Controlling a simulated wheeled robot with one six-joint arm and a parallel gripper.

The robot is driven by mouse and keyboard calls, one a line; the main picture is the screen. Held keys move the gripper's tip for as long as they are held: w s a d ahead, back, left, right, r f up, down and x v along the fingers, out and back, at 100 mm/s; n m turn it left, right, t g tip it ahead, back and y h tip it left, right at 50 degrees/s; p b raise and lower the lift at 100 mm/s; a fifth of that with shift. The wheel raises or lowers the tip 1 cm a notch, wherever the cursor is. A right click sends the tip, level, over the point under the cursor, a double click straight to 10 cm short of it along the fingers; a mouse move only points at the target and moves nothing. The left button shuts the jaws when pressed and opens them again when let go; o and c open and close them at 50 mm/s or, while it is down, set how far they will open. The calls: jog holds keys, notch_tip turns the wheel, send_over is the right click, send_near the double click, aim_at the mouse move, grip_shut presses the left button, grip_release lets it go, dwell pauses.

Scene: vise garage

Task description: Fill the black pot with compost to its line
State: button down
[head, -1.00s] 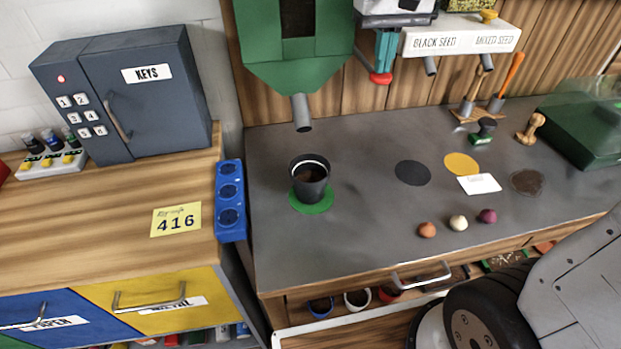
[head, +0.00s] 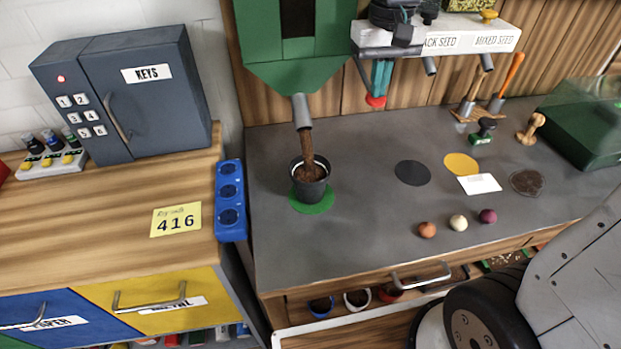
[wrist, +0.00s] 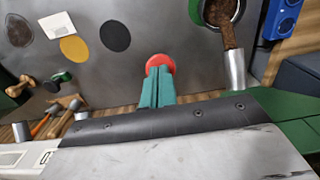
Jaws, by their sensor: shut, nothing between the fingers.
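The black pot (head: 310,190) stands upright on a green disc (head: 314,208) under the spout (head: 302,110) of the green hopper (head: 293,75). Brown compost (head: 307,150) pours from the spout into it. A white line shows inside near the rim; the compost surface, partly behind the stream, looks below the rim. In the wrist view the pot (wrist: 240,12) is cut off at the top edge. My gripper (head: 379,90) is shut, its teal fingers pointing down onto a red knob (head: 376,102). In the wrist view the fingertips (wrist: 159,72) meet the knob (wrist: 161,62).
A white seed dispenser (head: 465,37) is right of my gripper. Black (head: 412,173) and yellow (head: 461,164) discs, a white card (head: 479,184) and three small balls (head: 458,223) lie on the grey bench. A blue socket strip (head: 230,200) is left of the pot.

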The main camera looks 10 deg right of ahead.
jog(key=shift+r, duration=3.05)
notch_tip(320, 180, up, 6)
jog(key=s+d+f, duration=0.1)
jog(key=s+f, duration=0.3)
jog(key=s, duration=0.3)
jog(key=s+d+f+t, duration=0.1)
jog(key=s+f, duration=0.3)
jog(key=s, duration=0.3)
jog(key=s+d+f, duration=0.1)
jog(key=s+f, duration=0.3)
jog(key=s, duration=0.4)
